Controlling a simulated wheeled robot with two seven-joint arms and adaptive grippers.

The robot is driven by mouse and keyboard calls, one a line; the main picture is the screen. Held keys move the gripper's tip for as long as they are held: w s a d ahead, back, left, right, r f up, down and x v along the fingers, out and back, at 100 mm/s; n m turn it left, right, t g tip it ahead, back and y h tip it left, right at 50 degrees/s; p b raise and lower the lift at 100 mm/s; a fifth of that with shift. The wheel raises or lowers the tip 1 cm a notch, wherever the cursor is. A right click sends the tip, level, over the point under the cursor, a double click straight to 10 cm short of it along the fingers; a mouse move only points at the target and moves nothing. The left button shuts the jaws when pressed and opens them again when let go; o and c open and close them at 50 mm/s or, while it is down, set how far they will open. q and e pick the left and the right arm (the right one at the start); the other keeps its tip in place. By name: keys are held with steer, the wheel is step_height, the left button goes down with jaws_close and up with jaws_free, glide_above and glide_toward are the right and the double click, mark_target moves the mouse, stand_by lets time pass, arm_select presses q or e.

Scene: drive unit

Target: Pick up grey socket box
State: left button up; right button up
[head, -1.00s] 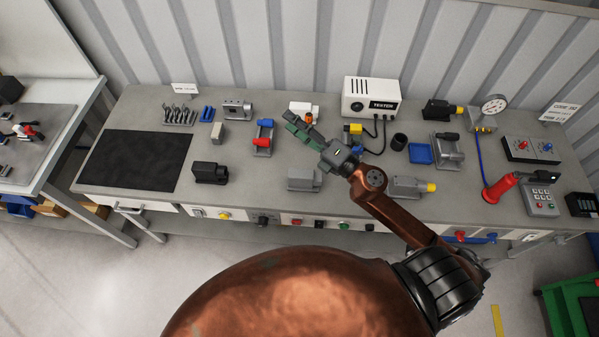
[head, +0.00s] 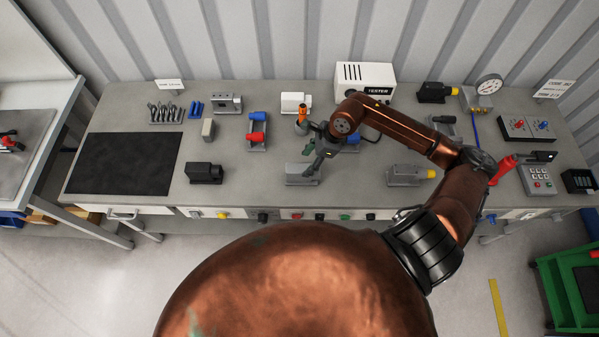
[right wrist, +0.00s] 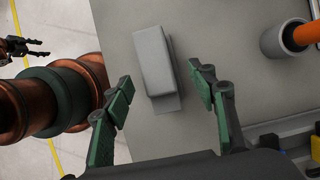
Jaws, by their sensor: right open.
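The grey socket box (head: 298,174) sits near the front edge of the workbench, partly hidden behind my right gripper in the head view. In the right wrist view it is a plain light grey block (right wrist: 152,62) on a flat base. My right gripper (head: 313,164) is over the box, pointing down. In the right wrist view its two green-padded fingers (right wrist: 163,86) are wide apart, with the box in line with the gap and nothing held. My left gripper (right wrist: 32,47) shows small at the left of the right wrist view, its fingers apart; the head view does not show it.
A grey cup with an orange-handled tool (head: 302,116) stands behind the box. A black device (head: 204,173) is to its left and a grey fixture with a yellow end (head: 408,176) to its right. The white tester (head: 364,80) is at the back. Bare bench surrounds the box.

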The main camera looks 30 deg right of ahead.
mark_target(301, 168)
steer(key=x, duration=0.2)
steer(key=p+x, duration=0.1)
steer(key=x, duration=0.2)
steer(key=shift+a, duration=0.35)
steer(key=shift+c, duration=0.2)
steer(key=c, duration=1.3)
steer(key=shift+r, duration=0.1)
steer(key=shift+c, duration=0.2)
steer(key=shift+r, duration=0.1)
